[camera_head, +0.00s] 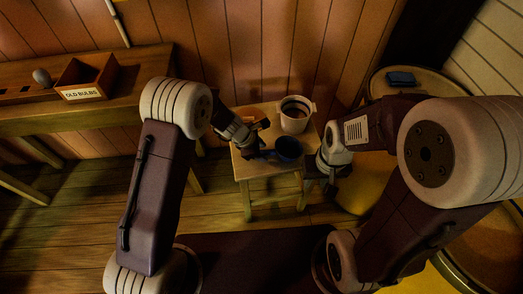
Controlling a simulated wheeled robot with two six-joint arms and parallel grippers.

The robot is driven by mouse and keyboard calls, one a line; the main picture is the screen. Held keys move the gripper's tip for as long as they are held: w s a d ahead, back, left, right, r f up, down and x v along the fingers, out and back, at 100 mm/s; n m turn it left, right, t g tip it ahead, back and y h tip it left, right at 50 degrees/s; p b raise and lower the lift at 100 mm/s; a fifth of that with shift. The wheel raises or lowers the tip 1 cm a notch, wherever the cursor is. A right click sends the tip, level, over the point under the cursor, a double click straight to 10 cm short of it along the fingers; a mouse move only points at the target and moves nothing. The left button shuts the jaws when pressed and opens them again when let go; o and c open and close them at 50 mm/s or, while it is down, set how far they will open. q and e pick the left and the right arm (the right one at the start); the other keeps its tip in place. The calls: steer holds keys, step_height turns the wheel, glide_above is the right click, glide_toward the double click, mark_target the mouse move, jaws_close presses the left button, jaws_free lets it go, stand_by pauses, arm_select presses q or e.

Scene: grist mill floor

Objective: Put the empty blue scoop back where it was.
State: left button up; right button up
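The blue scoop (288,149), a dark blue round cup shape, is at the front right of a small wooden table (256,170). My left gripper (257,151) is just left of the scoop, at the table top. A dark part lies between them, and I cannot tell whether the fingers hold it. The scoop's inside is dark, so its contents do not show clearly. My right gripper (331,180) is low beside the table's right edge, apart from the scoop. Its fingers are too dark to read.
A white pot (294,122) stands behind the scoop on the table, with a brown block (255,119) left of it. A round top (436,88) at right carries a blue item (400,78).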

arm_select(q)
steer(key=shift+r+p, duration=0.3)
steer(key=shift+r, duration=0.05)
steer(key=p+v, duration=0.4)
steer(key=v, duration=0.7)
steer(key=shift+a+r, duration=0.25)
steer(key=shift+s, duration=0.2)
steer(key=s+a+r+m+y, duration=0.2)
steer(key=s+a+m, duration=0.5)
steer(key=a+m, duration=0.1)
steer(key=s+a+r+m+g+y, duration=0.1)
steer(key=s+a+r+m+y, duration=0.1)
steer(key=s+a+m, duration=0.6)
steer(key=shift+s+a+m, duration=0.25)
steer(key=shift+a+m, duration=0.15)
steer(key=shift+m, duration=0.4)
